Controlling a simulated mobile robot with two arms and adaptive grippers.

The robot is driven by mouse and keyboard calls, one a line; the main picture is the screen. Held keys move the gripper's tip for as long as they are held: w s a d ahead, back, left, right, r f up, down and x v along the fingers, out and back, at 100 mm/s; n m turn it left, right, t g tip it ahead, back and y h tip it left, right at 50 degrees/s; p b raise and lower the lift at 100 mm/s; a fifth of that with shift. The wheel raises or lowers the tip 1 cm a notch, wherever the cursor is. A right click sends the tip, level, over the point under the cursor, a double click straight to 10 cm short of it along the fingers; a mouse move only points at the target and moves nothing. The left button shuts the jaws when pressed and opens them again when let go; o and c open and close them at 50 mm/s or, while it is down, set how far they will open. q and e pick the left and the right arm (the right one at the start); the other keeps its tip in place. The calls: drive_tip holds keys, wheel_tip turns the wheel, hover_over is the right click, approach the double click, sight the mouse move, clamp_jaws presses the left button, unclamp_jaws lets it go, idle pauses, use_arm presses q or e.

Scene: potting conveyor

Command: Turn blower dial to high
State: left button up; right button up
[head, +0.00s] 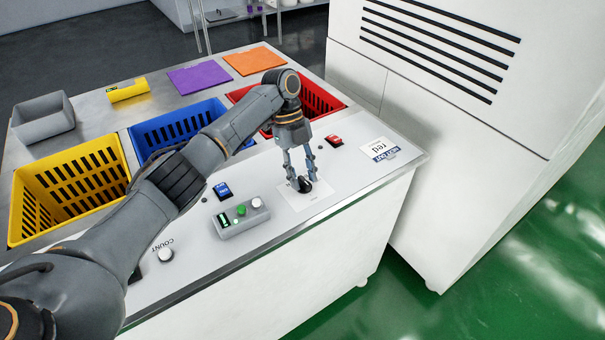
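The blower dial, a small black knob (305,185) on a white label plate (312,202), sits on the front panel of the white-topped bench. My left gripper (301,183) reaches down to it from above, with its fingers on either side of the knob. The fingers hide part of the dial, so I cannot read its setting. I cannot tell whether the fingers touch the knob. My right gripper is not in view.
Yellow (22,218), blue (136,139) and red (335,103) crates sit behind. A white cabinet (470,150) stands right.

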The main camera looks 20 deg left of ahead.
use_arm(q)
drive_tip(key=v, duration=1.2)
drive_tip(key=shift+d+f, duration=0.1)
